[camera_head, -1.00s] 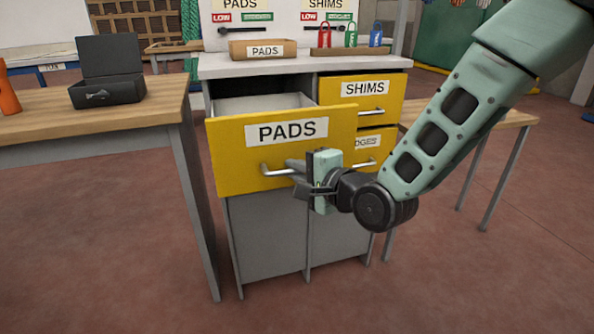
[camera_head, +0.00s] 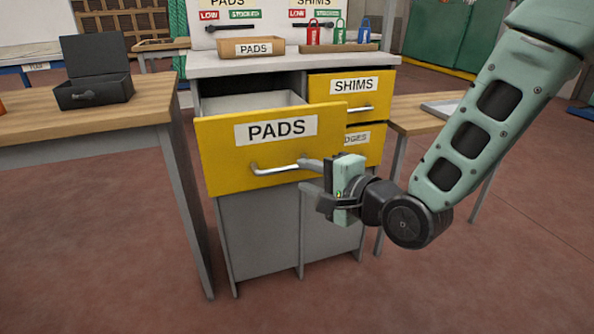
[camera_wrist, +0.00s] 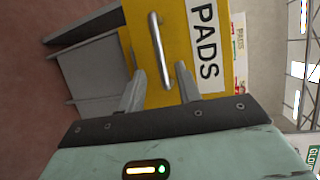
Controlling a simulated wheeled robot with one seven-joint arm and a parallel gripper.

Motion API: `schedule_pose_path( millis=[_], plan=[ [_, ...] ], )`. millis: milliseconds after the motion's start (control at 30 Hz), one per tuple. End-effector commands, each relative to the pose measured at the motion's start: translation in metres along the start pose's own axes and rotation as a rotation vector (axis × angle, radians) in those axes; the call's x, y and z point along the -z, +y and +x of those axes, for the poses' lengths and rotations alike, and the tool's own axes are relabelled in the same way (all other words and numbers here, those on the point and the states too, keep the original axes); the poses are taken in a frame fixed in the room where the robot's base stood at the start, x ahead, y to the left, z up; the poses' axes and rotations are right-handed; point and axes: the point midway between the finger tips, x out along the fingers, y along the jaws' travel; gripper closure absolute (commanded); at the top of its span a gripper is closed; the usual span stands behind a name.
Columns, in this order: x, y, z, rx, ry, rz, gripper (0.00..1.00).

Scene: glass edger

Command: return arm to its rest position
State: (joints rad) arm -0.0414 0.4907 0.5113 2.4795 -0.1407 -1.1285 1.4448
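My gripper (camera_head: 309,175) is in front of the open yellow PADS drawer (camera_head: 221,155), at the right end of its metal handle (camera_head: 279,168). In the wrist view my gripper's two fingers (camera_wrist: 159,70) stand apart with nothing shut between them. The handle (camera_wrist: 154,38) lies just beyond the fingertips, in line with the gap. My arm reaches in from the upper right, bent low at the wrist. The drawer is pulled out, and the part of its inside that shows looks empty.
The yellow SHIMS drawer (camera_head: 330,88) and a partly covered lower drawer (camera_head: 375,146) are shut. A wooden table (camera_head: 135,112) with a black open box (camera_head: 95,92) stands at left. Another table (camera_head: 411,117) stands behind my arm. The floor in front is clear.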

Motion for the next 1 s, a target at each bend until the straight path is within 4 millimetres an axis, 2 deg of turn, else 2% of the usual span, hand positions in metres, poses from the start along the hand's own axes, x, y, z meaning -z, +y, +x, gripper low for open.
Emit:
schedule_pose_path(
  millis=[133, 467, 567, 667, 867, 1000],
  plan=[
    [0.000, 0.000, -0.008, 0.001, 0.000, 0.000, 0.66],
    [-0.002, 0.001, -0.008, -0.011, -0.003, -0.017, 0.66],
    [-0.008, 0.007, -0.011, -0.076, -0.015, -0.099, 0.66],
    [-0.019, 0.021, -0.019, -0.203, -0.046, -0.261, 0.66],
    [-0.041, 0.054, -0.060, -0.528, -0.197, -0.667, 0.66],
    [-0.054, 0.071, -0.105, -0.733, -0.370, -0.916, 0.66]
  ],
)
